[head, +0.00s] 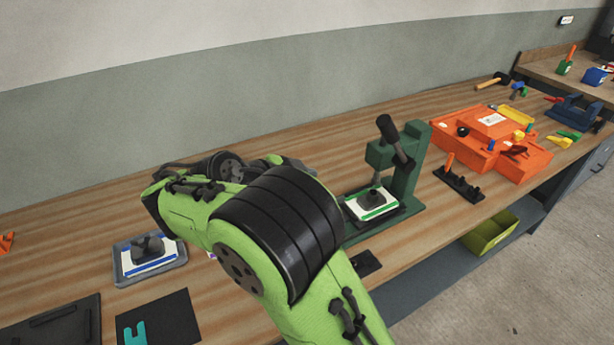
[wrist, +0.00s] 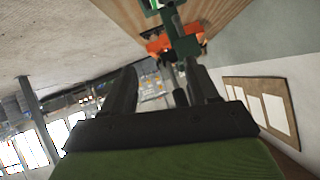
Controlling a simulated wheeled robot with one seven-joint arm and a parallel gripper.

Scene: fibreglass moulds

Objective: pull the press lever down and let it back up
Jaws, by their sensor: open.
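The dark green press (head: 405,178) stands on the workbench right of my arm in the head view. Its lever (head: 388,130) has a thick black grip and points up, tilted to the left. The press also shows in the wrist view (wrist: 184,45), beyond the fingertips, at the top. My gripper (wrist: 160,78) is open, with its two dark fingers apart and no held thing visible. In the head view my green arm hides the fingers. The gripper appears apart from the lever.
An orange mould box (head: 478,150) with small parts lies right of the press, beside a black rack (head: 460,185). A grey tray (head: 122,279) with a blue-edged plate is at left. A black mat (head: 180,322) lies in front. Bare bench shows behind the press.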

